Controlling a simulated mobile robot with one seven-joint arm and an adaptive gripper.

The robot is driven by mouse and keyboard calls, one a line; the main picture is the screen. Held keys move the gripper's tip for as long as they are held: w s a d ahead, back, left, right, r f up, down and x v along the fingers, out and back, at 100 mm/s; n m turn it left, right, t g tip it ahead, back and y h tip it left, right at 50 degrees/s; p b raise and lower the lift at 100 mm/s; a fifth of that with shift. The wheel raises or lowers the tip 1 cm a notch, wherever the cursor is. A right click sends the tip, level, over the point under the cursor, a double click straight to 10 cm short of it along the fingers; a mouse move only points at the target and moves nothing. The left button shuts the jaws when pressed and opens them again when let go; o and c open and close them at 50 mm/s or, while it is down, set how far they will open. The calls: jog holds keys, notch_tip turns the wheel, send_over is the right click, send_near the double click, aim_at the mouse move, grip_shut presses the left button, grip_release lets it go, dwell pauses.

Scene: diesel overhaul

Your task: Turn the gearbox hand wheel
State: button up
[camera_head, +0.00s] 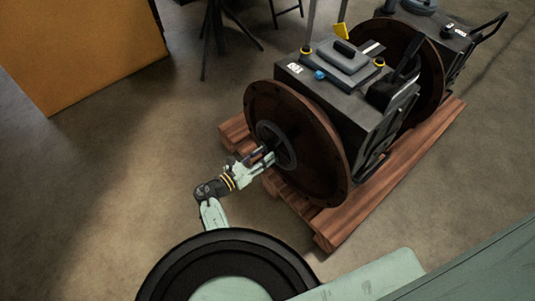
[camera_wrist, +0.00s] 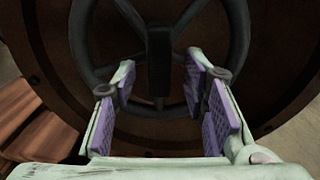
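The gearbox hand wheel (camera_head: 284,148) is a dark spoked ring at the centre of a large rusty brown disc on the front of the gearbox (camera_head: 348,88). In the wrist view the hand wheel (camera_wrist: 238,35) fills the upper middle, with a dark block at its hub. My gripper (camera_head: 262,158) is at the lower left part of the wheel in the head view. In the wrist view my gripper (camera_wrist: 160,82) is open, its purple-padded fingers apart on either side of the hub block and lower spoke. Whether a finger touches the wheel, I cannot tell.
The gearbox rests on a reddish wooden pallet (camera_head: 334,232). A second similar unit (camera_head: 428,22) stands behind it. An orange-brown panel (camera_head: 75,50) is at the upper left, with thin dark stand legs (camera_head: 207,38) beside it. The floor at the left is clear.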

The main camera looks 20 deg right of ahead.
jog(key=shift+x, duration=1.2)
jog(key=shift+c, duration=0.5)
jog(key=shift+a, duration=0.1)
grip_shut()
